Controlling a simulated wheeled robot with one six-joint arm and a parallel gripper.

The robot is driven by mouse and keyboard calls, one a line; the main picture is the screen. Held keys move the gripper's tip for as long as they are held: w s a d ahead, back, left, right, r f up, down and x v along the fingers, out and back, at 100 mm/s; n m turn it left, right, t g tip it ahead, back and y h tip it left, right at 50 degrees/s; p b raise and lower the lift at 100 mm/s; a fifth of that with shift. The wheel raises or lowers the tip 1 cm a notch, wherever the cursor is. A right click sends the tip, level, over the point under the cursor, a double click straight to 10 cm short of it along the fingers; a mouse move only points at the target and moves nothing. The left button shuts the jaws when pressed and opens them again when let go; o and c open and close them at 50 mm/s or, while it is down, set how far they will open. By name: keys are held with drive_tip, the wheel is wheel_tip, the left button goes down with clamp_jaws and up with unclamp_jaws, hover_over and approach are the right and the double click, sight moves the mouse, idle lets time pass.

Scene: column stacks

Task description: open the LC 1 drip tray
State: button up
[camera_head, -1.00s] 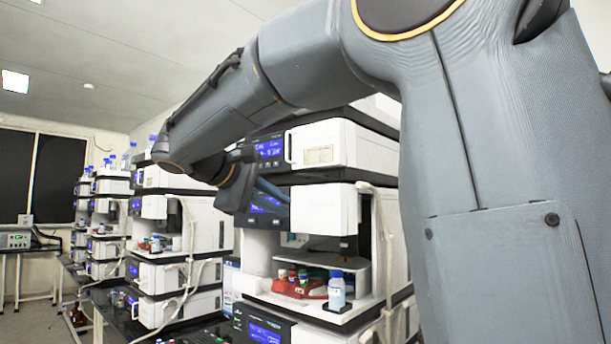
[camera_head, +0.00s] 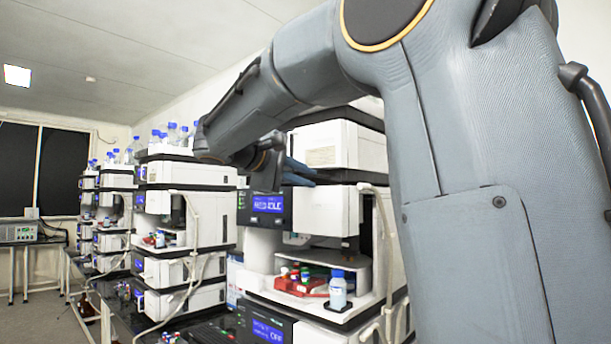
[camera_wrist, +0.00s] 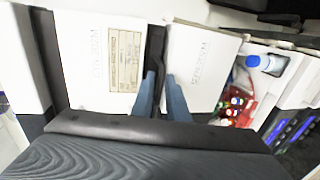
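The nearest instrument stack has a thin dark tray edge (camera_head: 350,176) between its upper white module (camera_head: 330,146) and the white module below (camera_head: 325,209). I take this edge as the LC 1 drip tray; no LC 1 label is readable. In the wrist view it is a dark strip (camera_wrist: 155,52) between two white panels. My gripper (camera_wrist: 161,76) has two blue-grey fingers apart, one on each side of the strip's line. Its fingers (camera_head: 297,173) also show at the left front of the tray in the head view. I see nothing held; contact cannot be told.
Below stand a red vial tray (camera_head: 298,282) and a blue-capped bottle (camera_head: 338,290) in an open bay. A pale tube (camera_head: 385,240) hangs at the stack's right. More stacks (camera_head: 175,205) line the bench to the left. Free floor (camera_head: 40,315) shows at far left.

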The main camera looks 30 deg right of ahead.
clamp_jaws()
idle(1.4)
